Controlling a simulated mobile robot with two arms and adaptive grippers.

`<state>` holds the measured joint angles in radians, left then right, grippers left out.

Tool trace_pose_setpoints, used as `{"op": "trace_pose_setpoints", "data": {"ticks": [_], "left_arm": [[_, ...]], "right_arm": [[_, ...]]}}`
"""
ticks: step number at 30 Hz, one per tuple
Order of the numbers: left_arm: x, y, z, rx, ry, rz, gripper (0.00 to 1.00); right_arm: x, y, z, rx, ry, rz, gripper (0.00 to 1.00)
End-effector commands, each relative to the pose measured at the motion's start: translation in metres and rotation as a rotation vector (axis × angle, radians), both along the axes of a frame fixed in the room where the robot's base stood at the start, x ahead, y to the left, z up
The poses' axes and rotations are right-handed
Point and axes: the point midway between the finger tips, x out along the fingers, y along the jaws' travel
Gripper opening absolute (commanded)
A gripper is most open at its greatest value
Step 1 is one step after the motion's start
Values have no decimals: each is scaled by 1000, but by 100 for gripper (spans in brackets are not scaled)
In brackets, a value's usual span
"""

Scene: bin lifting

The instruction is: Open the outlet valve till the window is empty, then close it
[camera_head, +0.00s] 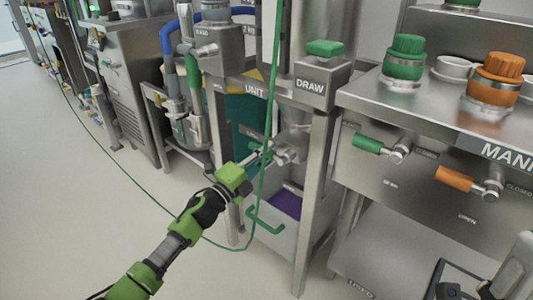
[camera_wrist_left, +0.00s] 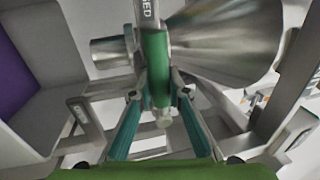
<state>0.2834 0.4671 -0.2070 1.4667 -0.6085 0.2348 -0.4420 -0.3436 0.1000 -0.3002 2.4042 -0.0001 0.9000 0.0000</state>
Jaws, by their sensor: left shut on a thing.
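My left gripper (camera_head: 268,156) reaches into the frame under the DRAW unit, at a metal valve body (camera_head: 292,146). In the left wrist view, its teal fingers (camera_wrist_left: 160,98) are shut on a green valve handle (camera_wrist_left: 157,65), one finger on each side. The handle runs up and down in that picture, beside a label ending in "ED". A shiny metal cone (camera_wrist_left: 225,45) is just behind it. I cannot pick out the window or its level in either view. My right gripper does not show clearly.
Below the valve is a grey bin (camera_head: 275,236) with a green handle and purple inside. A green hose or cable (camera_head: 268,100) hangs in front of the unit. At right, a steel counter (camera_head: 440,115) carries green and orange knobs and levers. Open floor (camera_head: 70,200) lies left.

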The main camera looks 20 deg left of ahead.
Motion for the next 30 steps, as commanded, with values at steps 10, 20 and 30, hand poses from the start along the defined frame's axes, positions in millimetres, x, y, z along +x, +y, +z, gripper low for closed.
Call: {"op": "trace_pose_setpoints", "data": {"ticks": [10, 20, 30], "left_arm": [[0, -1, 1, 3, -3, -1, 33], [-10, 4, -3, 1, 1, 0, 33], [-72, 26, -17, 1, 3, -1, 33]], "right_arm": [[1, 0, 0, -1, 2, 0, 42], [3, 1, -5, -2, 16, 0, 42], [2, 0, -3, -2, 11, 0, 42]]}}
